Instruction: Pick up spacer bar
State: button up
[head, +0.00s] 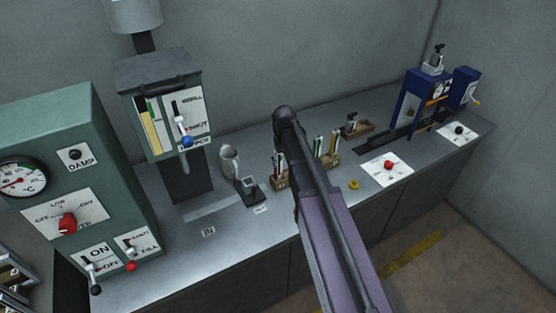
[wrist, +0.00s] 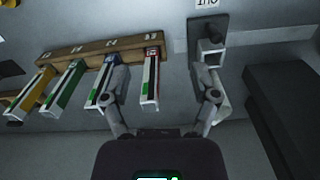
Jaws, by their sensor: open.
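No label in view marks which piece is the spacer bar. In the wrist view several slim square bars stand in a wooden rack (wrist: 88,47): a yellow bar (wrist: 30,95), a green bar (wrist: 65,88), a blue-marked bar (wrist: 103,74) and a red-marked bar (wrist: 150,82). My gripper (wrist: 163,97) is open and empty in the wrist view. The red-marked bar appears between its fingers; the left finger partly covers the blue-marked bar. I cannot tell the height gap. In the head view my arm hides part of the rack (head: 281,184), and the gripper is hidden.
A dark holder with a square socket (wrist: 208,42) stands right of the rack, partly behind the right finger. A yellow ring (head: 353,184) lies near the front edge.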

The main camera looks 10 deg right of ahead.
notch_tip(320, 180, up, 8)
jog(key=n+p, duration=0.1)
jog(key=p, duration=0.5)
send_over(278, 169)
jog(key=w, duration=0.1)
jog(key=shift+d+f, duration=0.15)
jog(key=shift+f, duration=0.05)
jog(key=shift+f, duration=0.15)
notch_tip(278, 169, down, 8)
jog(key=b, duration=0.8)
jog(key=shift+f, duration=0.2)
jog(key=shift+b, duration=0.35)
jog(key=shift+w+d+f+b, duration=0.1)
jog(key=shift+w+f+b, duration=0.05)
jog(key=shift+f+b, duration=1.15)
jog(key=shift+w+f+b, duration=0.1)
jog(key=shift+f+b, duration=1.1)
jog(key=shift+f, duration=0.1)
jog(key=shift+c, duration=0.2)
grip_shut()
